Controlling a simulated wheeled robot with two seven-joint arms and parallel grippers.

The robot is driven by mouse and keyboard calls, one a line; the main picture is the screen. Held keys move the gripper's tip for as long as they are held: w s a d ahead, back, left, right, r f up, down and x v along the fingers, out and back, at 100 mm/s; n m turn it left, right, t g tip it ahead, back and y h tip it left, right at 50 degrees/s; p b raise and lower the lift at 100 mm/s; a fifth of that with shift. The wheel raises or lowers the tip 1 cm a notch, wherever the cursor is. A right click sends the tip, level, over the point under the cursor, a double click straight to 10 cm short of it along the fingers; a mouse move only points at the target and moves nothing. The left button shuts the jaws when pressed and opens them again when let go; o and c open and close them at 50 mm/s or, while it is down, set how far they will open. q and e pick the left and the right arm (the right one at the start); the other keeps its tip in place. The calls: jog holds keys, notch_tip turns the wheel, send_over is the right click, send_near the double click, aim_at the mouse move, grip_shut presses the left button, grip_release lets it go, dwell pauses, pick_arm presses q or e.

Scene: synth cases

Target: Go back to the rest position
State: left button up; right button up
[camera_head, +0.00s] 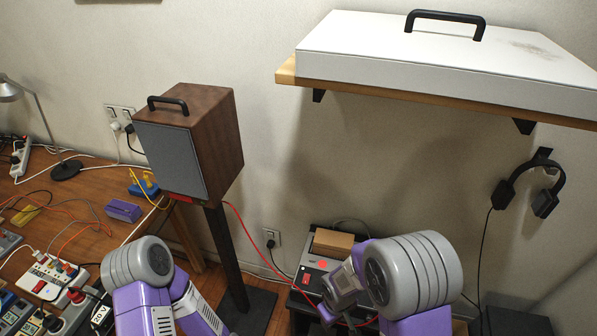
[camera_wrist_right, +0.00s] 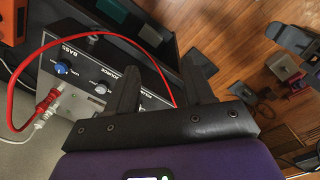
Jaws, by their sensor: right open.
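The left finger overlaps the face of a device marked BASS (camera_wrist_right: 90,75) with knobs. I cannot tell whether they touch. A red cable (camera_wrist_right: 105,36) plugged into that device loops past the fingers. In the head view my right arm (camera_head: 405,280) is bent at the lower right and hides its gripper. My left arm (camera_head: 140,270) is at the lower left, and its gripper is out of view.
A wooden speaker (camera_head: 215,130) stands on a dark post. A shelf (camera_head: 287,72) with a white case (camera_head: 440,60) juts out above right; headphones (camera_head: 545,195) hang below it. The desk (camera_head: 90,195) at left holds a lamp, cables and power strips. Grey equipment (camera_head: 308,275) sits beside my right arm.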

jog(key=s+f+m+y, duration=0.4)
jog(key=s+f+m, duration=0.5)
jog(key=f, duration=0.2)
jog(key=shift+s+a+f+y, duration=0.15)
jog(key=shift+s+f+y, duration=0.15)
jog(key=shift+s+f, duration=0.05)
jog(key=shift+c, duration=0.5)
dwell(1.2)
